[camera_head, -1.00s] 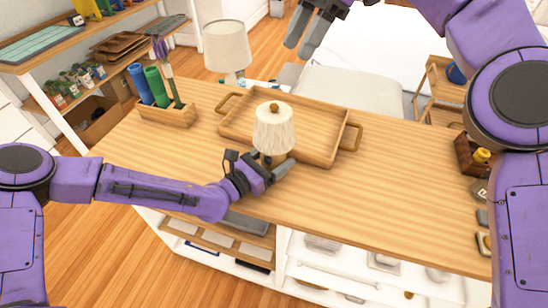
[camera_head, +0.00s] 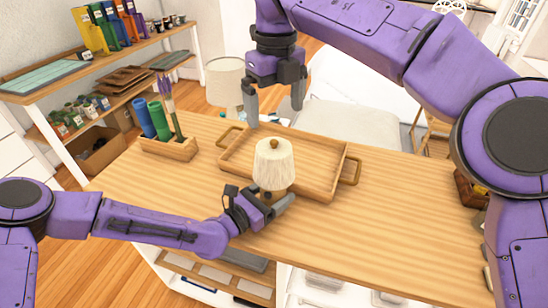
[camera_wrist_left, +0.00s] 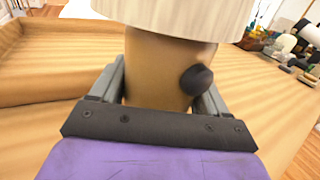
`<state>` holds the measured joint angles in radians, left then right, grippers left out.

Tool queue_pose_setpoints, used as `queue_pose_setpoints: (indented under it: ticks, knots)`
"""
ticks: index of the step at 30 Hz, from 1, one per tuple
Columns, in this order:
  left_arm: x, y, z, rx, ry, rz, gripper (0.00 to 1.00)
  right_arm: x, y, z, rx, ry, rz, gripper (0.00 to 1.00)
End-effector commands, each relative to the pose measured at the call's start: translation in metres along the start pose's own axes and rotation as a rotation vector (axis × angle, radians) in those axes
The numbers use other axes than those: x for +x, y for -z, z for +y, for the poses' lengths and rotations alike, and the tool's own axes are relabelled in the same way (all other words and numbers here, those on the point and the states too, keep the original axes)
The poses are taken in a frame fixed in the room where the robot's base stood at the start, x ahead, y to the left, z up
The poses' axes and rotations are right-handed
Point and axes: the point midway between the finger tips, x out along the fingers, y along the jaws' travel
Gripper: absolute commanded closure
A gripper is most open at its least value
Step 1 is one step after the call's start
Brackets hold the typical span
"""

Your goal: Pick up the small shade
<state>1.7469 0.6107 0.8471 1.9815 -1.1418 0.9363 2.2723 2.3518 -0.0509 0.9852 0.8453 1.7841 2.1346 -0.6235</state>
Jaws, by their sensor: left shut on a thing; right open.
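The small shade (camera_head: 274,165) is cream, with a brown knob on top. It sits upright on a small lamp with a wooden base at the tray's front edge. In the left wrist view the shade's lower rim (camera_wrist_left: 185,14) hangs over the tan lamp base (camera_wrist_left: 155,68), which has a dark knob on its side. My left gripper (camera_head: 274,201) is shut on the lamp base, below the shade. My right gripper (camera_head: 274,110) is open and empty, fingers pointing down, above the tray's far edge and apart from the shade.
A wooden tray (camera_head: 318,163) with brass handles lies behind the lamp. A larger table lamp (camera_head: 225,80) stands at the back. A wooden holder (camera_head: 168,147) with blue and green tubes is at left.

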Motion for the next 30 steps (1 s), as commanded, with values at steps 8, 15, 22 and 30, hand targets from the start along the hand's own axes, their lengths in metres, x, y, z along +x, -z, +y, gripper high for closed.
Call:
queue_pose_setpoints:
  ticks: [8, 15, 22, 30]
  knots:
    - [0.0, -0.001, 0.0, 0.0, 0.0, -0.001, 0.69, 0.053, 0.001, 0.001, 0.0, -0.003, 0.002, 0.0]
    - [0.0, 0.0, 0.0, 0.0, 0.0, -0.001, 0.69, 0.089, 0.001, 0.004, 0.001, -0.004, 0.004, 0.0]
    - [0.0, -0.001, 0.0, 0.001, 0.0, -0.001, 0.69, 0.11, 0.0, 0.004, 0.004, -0.004, 0.0, 0.0]
    - [0.0, 0.0, 0.0, 0.001, 0.0, -0.001, 0.69, 0.109, 0.0, 0.004, 0.004, -0.003, 0.0, 0.37]
